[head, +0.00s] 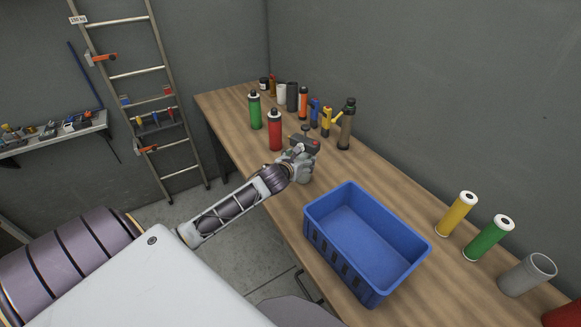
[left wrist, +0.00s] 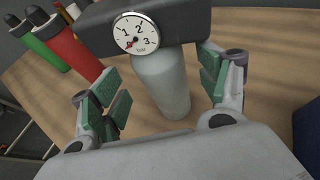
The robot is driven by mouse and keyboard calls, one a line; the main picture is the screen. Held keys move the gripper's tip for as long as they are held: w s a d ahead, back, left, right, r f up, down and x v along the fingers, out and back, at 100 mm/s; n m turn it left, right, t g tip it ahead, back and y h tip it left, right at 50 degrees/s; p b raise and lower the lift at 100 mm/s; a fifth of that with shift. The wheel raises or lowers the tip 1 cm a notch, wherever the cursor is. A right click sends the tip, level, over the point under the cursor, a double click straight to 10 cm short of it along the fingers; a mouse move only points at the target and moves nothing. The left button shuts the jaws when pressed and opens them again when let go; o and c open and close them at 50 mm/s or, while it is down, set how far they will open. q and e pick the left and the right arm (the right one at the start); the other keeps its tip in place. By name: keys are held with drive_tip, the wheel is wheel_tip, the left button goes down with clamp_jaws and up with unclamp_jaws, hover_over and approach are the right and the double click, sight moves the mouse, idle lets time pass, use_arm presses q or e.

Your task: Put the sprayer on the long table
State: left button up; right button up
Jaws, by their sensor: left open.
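The long wooden table (head: 285,208) runs along the right wall. A pale grey bottle (left wrist: 163,85) with a dark block-shaped head (left wrist: 185,22) and a round dial gauge (left wrist: 137,33) stands upright on it. I cannot tell for sure that this is the sprayer. My left gripper (head: 304,163) is at the bottle; in the left wrist view its open fingers stand on both sides of it, with a gap visible at the left. My right gripper is not in view.
A blue crate (head: 318,248) stands on the table just nearer than my gripper. Red (head: 275,132) and green (head: 255,112) bottles and several other containers stand beyond. Yellow (head: 456,214) and green (head: 489,238) cylinders and a grey cup (head: 525,275) stand at the right. A ladder (head: 140,100) leans at the back.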

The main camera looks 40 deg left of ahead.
use_arm(q)
drive_tip(key=v, duration=0.9)
drive_tip(key=shift+s, duration=0.3)
